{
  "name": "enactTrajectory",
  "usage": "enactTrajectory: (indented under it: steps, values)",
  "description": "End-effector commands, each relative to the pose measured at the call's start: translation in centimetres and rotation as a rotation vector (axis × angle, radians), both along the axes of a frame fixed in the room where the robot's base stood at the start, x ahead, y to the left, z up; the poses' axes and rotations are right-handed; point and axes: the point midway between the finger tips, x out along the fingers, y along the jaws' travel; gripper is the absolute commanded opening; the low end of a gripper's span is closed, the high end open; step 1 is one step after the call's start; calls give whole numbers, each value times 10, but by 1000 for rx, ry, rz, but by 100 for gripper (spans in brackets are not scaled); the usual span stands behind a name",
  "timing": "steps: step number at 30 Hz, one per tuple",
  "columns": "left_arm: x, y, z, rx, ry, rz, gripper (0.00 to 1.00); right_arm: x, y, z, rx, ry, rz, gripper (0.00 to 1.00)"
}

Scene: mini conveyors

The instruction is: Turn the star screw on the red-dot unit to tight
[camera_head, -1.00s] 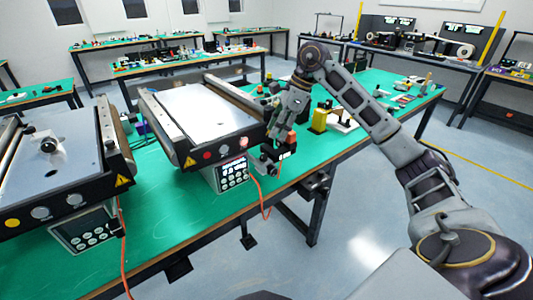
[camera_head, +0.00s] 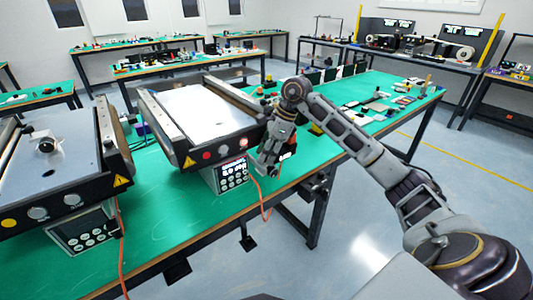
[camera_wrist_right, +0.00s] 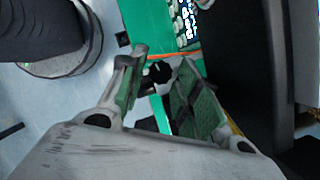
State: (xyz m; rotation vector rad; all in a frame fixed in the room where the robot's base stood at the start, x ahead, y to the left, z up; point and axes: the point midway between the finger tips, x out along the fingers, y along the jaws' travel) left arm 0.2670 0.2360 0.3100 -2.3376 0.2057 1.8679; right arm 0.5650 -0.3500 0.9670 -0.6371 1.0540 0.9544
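The red-dot unit (camera_head: 200,108) is the right one of two small conveyors on the green bench, with a red dot (camera_head: 207,154) on its front panel. My right gripper (camera_head: 267,172) is at this unit's right front corner, beside its control box, pointing down. In the right wrist view my right gripper (camera_wrist_right: 163,58) is open, its green-padded fingers apart. A dark knob, apparently the star screw (camera_wrist_right: 157,74), shows between the fingertips; I cannot tell whether they touch it. In the head view the gripper hides the screw. My left gripper is not in view.
The keypad box (camera_head: 233,175) and an orange cable (camera_head: 262,200) are close to my right gripper. The yellow-dot unit (camera_head: 75,150) stands to the left. Small parts lie on the bench's far right. Floor is free in front of the bench.

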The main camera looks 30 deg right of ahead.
Motion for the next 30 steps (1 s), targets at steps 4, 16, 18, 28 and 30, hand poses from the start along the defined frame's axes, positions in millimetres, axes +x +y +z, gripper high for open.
enactTrajectory:
  steps: [4,16,18,28,30]
  values:
    - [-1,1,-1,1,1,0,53,0,0,0,0,0,0,33]
    - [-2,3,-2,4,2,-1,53,0,0,0,-1,1,-1,0]
    - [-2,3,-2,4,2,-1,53,0,0,0,-1,0,-4,0]
    - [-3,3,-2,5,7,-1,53,-1,0,0,-2,0,-68,0]
    - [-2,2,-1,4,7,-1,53,-1,-1,0,-2,0,-96,0]
